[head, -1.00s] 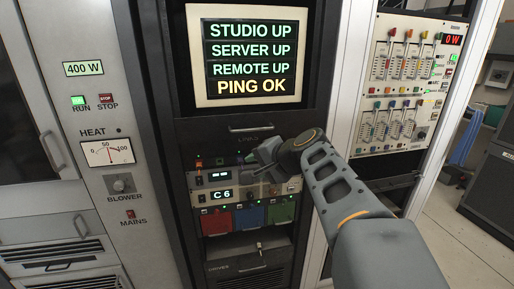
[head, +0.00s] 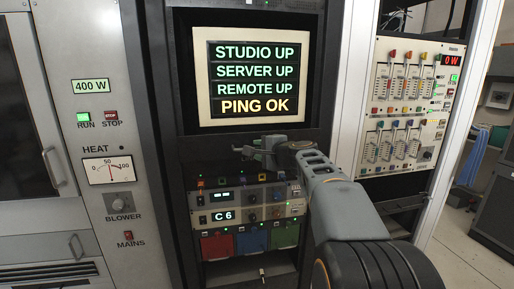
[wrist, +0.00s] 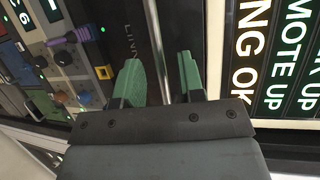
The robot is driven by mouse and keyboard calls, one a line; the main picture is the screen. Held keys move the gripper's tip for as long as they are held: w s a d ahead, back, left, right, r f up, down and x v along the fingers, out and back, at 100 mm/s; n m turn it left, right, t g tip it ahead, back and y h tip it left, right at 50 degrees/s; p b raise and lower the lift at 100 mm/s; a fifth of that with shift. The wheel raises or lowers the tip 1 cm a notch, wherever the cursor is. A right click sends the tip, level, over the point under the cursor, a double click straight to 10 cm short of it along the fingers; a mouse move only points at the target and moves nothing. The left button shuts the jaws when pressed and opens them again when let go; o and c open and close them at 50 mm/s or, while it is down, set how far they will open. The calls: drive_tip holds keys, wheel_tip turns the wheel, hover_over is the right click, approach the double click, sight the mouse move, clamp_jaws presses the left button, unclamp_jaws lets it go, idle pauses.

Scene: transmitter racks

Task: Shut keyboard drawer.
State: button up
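The dark drawer front (head: 208,153) lies in the rack just below the status screen. No keyboard shows, and I cannot tell how far out the drawer stands. Its handle is mostly hidden behind my gripper in the head view. My gripper (head: 256,148) is in front of this dark panel, level with the handle. Nothing is clearly held, and contact with the drawer cannot be told.
The status screen (head: 258,75) is directly above. Below are lit control modules (head: 250,200) and red, blue and green blocks (head: 252,240). A metering cabinet (head: 108,150) stands left, and a slider panel (head: 408,105) right. Open floor shows at far right.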

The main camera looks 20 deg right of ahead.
drive_tip(key=shift+x, duration=1.3)
drive_tip(key=shift+c, duration=0.3)
clamp_jaws()
